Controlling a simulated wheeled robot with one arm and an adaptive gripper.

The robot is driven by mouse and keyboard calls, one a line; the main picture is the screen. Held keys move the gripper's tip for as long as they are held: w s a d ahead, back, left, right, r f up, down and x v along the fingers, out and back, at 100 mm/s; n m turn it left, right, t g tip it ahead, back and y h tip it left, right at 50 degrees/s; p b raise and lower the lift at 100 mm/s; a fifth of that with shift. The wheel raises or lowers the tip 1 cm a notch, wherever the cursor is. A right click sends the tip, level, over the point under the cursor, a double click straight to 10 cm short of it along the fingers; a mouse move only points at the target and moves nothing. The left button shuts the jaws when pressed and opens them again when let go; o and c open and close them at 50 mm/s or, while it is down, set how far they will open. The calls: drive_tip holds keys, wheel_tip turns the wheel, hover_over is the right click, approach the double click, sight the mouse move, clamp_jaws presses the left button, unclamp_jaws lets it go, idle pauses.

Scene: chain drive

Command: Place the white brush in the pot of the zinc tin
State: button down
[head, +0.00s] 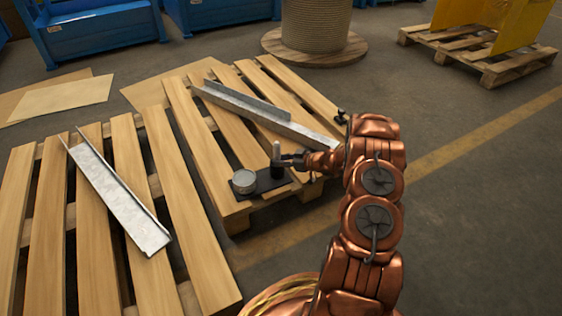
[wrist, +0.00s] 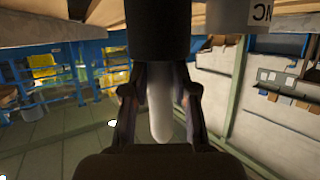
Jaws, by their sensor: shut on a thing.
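The zinc tin (head: 243,181), a low grey round can, stands on a dark mat (head: 262,190) at the pallet's near corner. It also shows in the wrist view (wrist: 262,14), labelled "NC". A black pot (head: 277,170) stands right beside it on the mat. My gripper (head: 284,158) is shut on the white brush (wrist: 160,108), whose pale rounded end shows between the fingers. The brush (head: 276,150) is upright over the black pot, which fills the top middle of the wrist view (wrist: 160,30). The brush's other end is hidden at the pot; its depth cannot be told.
The mat lies on a wooden pallet (head: 188,135) with a long metal channel (head: 262,112) on it. A small black object (head: 341,117) is at its right edge. Another pallet with a metal channel (head: 115,195) lies left. A cable drum (head: 315,25) stands behind.

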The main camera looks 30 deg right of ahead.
drive_tip(key=shift+f+p, duration=0.3)
drive_tip(key=shift+f, duration=0.15)
drive_tip(key=c, duration=1)
unclamp_jaws()
drive_tip(key=shift+s+f, duration=0.1)
drive_tip(key=shift+f, duration=0.05)
drive_tip(key=shift+o, duration=0.5)
drive_tip(key=shift+f, duration=0.1)
drive_tip(key=shift+s+d+f, duration=0.1)
drive_tip(key=shift+b, duration=0.3)
